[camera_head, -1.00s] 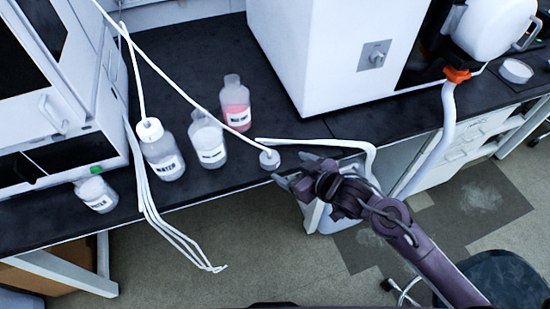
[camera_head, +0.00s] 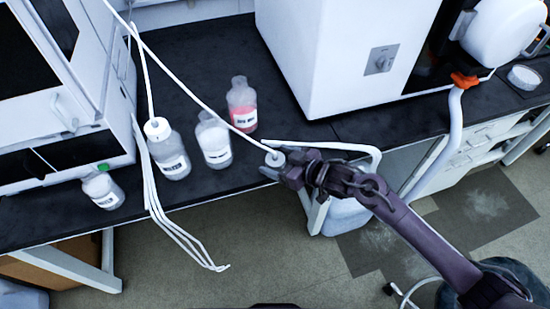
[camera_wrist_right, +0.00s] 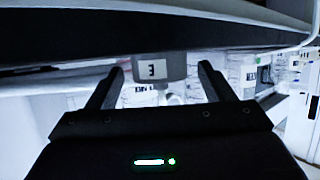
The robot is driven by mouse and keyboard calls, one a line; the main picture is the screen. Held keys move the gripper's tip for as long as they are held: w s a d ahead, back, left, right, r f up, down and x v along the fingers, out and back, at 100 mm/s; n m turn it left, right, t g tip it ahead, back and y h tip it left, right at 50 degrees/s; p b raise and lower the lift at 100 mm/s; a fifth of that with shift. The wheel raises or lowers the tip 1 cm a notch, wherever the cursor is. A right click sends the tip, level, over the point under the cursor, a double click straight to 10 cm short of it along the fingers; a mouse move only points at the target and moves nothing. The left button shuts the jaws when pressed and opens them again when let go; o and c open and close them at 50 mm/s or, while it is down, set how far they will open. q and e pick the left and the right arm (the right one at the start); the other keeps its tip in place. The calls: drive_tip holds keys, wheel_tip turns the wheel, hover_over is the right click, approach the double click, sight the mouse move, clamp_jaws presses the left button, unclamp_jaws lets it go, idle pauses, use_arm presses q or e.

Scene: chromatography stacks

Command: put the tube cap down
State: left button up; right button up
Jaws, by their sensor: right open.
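The tube cap (camera_head: 275,157) is a small white cap on the end of a thin white tube. In the head view it is at the front edge of the black bench. My right gripper (camera_head: 272,169) is open, with its fingers right at the cap; part of the cap is hidden by them. In the right wrist view the open fingers (camera_wrist_right: 160,85) stand on both sides of a grey cylinder with a small label (camera_wrist_right: 152,69), apparently the cap. I cannot tell whether they touch it. My left gripper is not in view.
A capped bottle (camera_head: 170,158), a white bottle (camera_head: 213,143), a pink bottle (camera_head: 242,106) and a small bottle (camera_head: 102,190) stand left of the cap. A white instrument (camera_head: 335,65) stands behind. A thick white tube (camera_head: 335,147) runs close to my right gripper.

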drive_tip(key=shift+w+a+f, duration=0.2)
drive_tip(key=shift+w+a, duration=0.1)
drive_tip(key=shift+a, duration=0.05)
drive_tip(key=c, duration=1)
drive_tip(key=shift+c, duration=0.4)
drive_tip(key=shift+r, duration=0.2)
